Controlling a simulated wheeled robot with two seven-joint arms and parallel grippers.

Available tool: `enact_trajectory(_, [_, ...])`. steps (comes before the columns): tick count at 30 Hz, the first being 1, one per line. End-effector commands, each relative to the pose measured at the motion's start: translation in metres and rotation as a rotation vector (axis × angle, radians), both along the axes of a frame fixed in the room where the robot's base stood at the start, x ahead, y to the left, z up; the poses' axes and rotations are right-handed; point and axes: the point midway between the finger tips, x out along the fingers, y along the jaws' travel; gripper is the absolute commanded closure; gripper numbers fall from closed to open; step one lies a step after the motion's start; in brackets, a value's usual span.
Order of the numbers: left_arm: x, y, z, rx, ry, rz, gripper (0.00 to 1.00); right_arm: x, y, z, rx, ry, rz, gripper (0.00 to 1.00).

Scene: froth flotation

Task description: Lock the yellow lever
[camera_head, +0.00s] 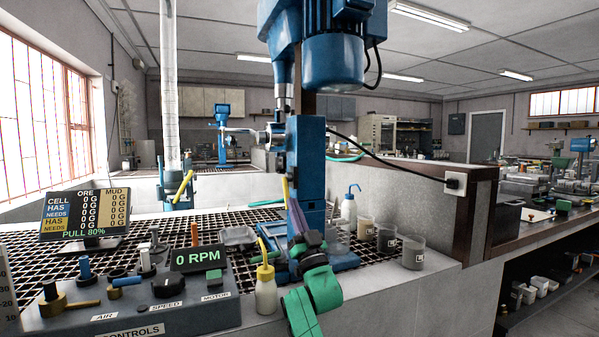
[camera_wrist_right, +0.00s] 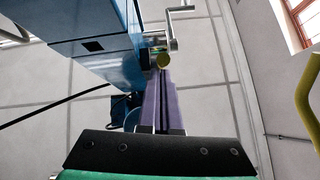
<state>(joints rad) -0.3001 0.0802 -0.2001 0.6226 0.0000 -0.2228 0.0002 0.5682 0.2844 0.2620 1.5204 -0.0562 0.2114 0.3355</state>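The yellow lever (camera_head: 285,192) stands near upright at the front of the blue machine column (camera_head: 310,165). My right gripper (camera_head: 294,207) comes up from below with purple fingers, its tips close beside the lever. In the right wrist view, the fingers (camera_wrist_right: 162,85) lie side by side with only a thin dark line between them. A round yellow end (camera_wrist_right: 162,61) shows just past their tips, beneath a grey metal crank (camera_wrist_right: 173,30). I cannot tell whether the tips touch it. My left gripper is out of view.
A wash bottle with yellow spout (camera_head: 265,289) stands left of my right arm. Several beakers (camera_head: 413,252) and a blue-topped bottle (camera_head: 349,207) stand to the right. The control box (camera_head: 130,312) with a 0 RPM display fills the front left.

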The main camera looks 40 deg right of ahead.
Motion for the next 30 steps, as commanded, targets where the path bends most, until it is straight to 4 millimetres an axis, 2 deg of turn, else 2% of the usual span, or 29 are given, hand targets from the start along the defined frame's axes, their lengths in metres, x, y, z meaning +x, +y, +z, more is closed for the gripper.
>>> enact_trajectory(5, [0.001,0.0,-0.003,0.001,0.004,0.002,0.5,-0.006,0.002,-0.011,0.003,0.007,0.001,1.0])
enact_trajectory(8, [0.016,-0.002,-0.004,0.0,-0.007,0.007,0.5,-0.019,0.006,-0.023,0.001,0.004,0.001,1.0])
enact_trajectory(18, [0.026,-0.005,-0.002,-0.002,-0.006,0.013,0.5,-0.101,0.028,-0.022,-0.001,0.0,0.0,1.0])
enact_trajectory(22, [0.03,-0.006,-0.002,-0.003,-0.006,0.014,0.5,-0.125,0.035,-0.022,-0.002,-0.001,0.0,1.0])
enact_trajectory(25, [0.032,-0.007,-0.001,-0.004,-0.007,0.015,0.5,-0.135,0.037,-0.021,0.0,-0.001,0.0,1.0])
enact_trajectory(30, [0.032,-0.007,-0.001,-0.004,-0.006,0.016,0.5,-0.139,0.038,-0.02,0.0,-0.002,0.0,1.0])
